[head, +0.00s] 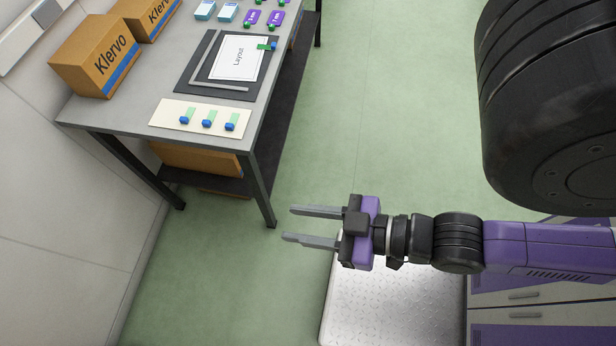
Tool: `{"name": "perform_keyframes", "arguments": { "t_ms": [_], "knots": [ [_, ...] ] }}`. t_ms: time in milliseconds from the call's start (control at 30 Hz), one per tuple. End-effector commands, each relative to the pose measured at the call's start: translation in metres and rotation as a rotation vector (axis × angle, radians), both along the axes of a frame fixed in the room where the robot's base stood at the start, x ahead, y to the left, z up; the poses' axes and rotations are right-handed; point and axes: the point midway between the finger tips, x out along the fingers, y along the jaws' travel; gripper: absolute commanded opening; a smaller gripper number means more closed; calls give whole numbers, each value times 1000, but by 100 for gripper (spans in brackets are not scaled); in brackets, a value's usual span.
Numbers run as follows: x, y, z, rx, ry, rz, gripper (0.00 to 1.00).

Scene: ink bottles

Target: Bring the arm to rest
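My gripper (289,224) is at the end of my arm, which reaches in from the right in the head view. Its two grey fingers are spread apart and point left, with nothing between them. It is over the floor, to the right of the table and clear of it. Small ink bottles with blue caps lie or stand in a row on a cream strip (158,119) at the near end of the table.
The grey table (91,112) holds Klervo cartons (95,62), a dark mat (193,84) with a layout sheet (237,59), and purple and pale blue items farther back. A carton sits on the shelf below. Green floor (400,130) is open right of the table.

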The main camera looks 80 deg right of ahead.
Motion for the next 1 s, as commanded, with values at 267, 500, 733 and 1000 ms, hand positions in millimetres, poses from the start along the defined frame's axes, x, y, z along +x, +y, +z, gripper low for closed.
{"name": "perform_keyframes", "arguments": {
  "t_ms": [267,500,733,1000],
  "knots": [
    [-13,-3,30,-29,-45,26,35],
    [-13,-3,26,-28,-44,25,35],
    [-13,-3,28,-28,-43,25,35],
    [-13,-3,27,-28,-43,25,35]
  ]
}}
